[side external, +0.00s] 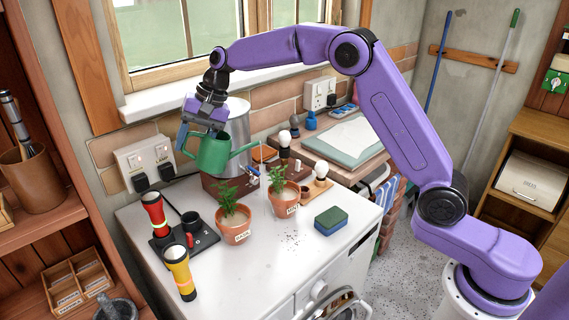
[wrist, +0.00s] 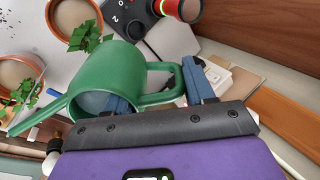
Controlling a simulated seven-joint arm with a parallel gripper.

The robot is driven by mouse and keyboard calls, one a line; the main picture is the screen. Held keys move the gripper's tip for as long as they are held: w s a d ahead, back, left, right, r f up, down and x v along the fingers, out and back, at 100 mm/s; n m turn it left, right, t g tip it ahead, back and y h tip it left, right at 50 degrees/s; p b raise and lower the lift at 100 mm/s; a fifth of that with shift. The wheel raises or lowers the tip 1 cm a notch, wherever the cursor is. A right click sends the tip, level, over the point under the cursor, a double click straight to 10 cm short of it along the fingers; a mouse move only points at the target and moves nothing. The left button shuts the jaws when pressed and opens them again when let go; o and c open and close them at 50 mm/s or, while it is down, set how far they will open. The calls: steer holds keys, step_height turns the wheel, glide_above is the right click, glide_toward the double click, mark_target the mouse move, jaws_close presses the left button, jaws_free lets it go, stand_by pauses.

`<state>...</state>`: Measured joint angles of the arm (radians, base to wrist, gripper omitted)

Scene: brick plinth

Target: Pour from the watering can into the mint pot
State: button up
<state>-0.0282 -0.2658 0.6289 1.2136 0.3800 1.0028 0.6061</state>
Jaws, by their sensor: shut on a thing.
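My gripper (side external: 192,128) is shut on the handle of a green watering can (side external: 213,155), held up above the back of the white worktop. The can looks roughly level, its spout pointing right; in the wrist view the can (wrist: 105,75) fills the middle, with its handle between my blue fingers (wrist: 160,95). Two terracotta pots with green plants stand below: a left pot (side external: 234,230) and a right pot (side external: 284,205). No water shows.
A red torch (side external: 154,212) and a yellow torch (side external: 178,268) stand at the left by a dark numbered block (side external: 188,240). A green-blue sponge (side external: 330,220) lies right of the pots. A metal cylinder (side external: 238,125) and wall sockets (side external: 145,160) are close behind the can.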

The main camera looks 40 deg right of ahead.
steer(key=shift+s+d+r, duration=0.1)
steer(key=shift+d+r, duration=0.05)
steer(key=shift+s+d+r+t+y, duration=0.15)
steer(key=shift+d+t+y, duration=0.05)
steer(key=shift+d+y, duration=0.15)
steer(key=shift+s+d+r+t+y, duration=0.1)
steer(key=shift+s+d+t+y, duration=0.1)
steer(key=shift+d+y, duration=0.15)
steer(key=shift+s+d+r+y, duration=0.15)
steer(key=shift+s+d+y, duration=0.05)
steer(key=shift+d+y, duration=0.15)
stand_by(0.6)
steer(key=shift+w+a+f+g+h, duration=0.3)
steer(key=shift+a+h, duration=0.2)
steer(key=shift+a, duration=0.2)
steer(key=shift+w+a+f+g+h, duration=0.1)
steer(key=shift+w+a+f+h, duration=0.1)
steer(key=shift+w+a+h, duration=0.35)
steer(key=shift+s+a+f, duration=0.1)
steer(key=shift+a+f, duration=0.05)
steer(key=shift+a, duration=0.05)
steer(key=shift+a+h, duration=0.1)
steer(key=shift+h, duration=0.2)
steer(key=shift+w+a+f+g+h, duration=0.35)
steer(key=shift+a+f+g+h, duration=0.15)
steer(key=shift+a+h, duration=0.2)
steer(key=shift+w+a+f+g+h, duration=0.3)
steer(key=shift+a+f+h, duration=0.1)
steer(key=shift+h, duration=0.2)
